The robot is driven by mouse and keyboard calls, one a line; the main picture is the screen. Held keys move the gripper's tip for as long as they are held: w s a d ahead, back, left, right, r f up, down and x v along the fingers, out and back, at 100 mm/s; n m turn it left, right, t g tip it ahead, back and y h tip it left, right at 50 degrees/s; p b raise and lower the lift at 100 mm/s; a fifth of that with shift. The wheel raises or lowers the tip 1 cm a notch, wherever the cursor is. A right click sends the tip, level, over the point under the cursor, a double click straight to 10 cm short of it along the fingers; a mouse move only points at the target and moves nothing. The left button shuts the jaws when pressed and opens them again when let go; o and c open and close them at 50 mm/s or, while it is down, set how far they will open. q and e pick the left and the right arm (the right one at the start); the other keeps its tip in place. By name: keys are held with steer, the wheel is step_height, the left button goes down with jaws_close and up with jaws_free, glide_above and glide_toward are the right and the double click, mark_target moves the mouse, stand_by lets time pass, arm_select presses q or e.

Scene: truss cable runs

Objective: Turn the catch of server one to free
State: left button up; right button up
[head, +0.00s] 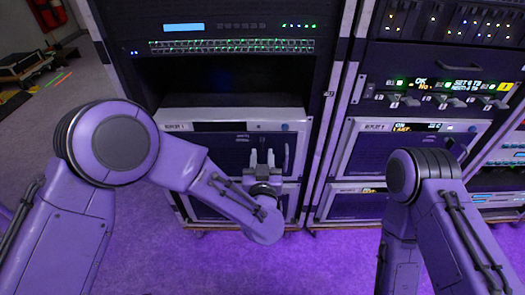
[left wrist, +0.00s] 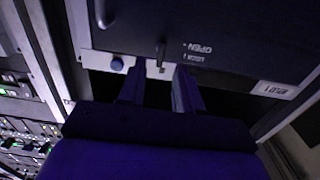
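Server one (head: 225,142) is a pale-fronted unit with a dark panel, low in the left rack; its name label (left wrist: 275,90) also shows in the left wrist view, upside down. The catch (left wrist: 160,52) is a small dark lever beside upside-down OPEN and LOCK lettering. My left gripper (head: 262,157) is in front of the server. In the left wrist view the gripper (left wrist: 159,72) is open, with a gap between its fingers. The catch shows in line with that gap; I cannot tell whether the fingers touch it. My right gripper is out of view.
A round blue button (left wrist: 117,64) and a curved handle (left wrist: 103,15) are close to the catch. An empty dark bay (head: 230,80) is above server one. The right rack (head: 405,145) holds more units and a row of levers. Purple-lit floor is clear below.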

mark_target(262, 146)
arm_select(q)
steer(key=w, duration=0.4)
steer(key=shift+w, duration=0.25)
jaws_close()
steer(key=n, duration=0.4)
steer(key=shift+a, duration=0.1)
steer(key=n, duration=0.4)
steer(key=n+b, duration=0.1)
steer(key=n, duration=0.8)
steer(key=shift+a+f+n, duration=0.1)
steer(key=shift+f+n, duration=0.2)
steer(key=shift+n, duration=0.1)
steer(key=shift+b, duration=0.3)
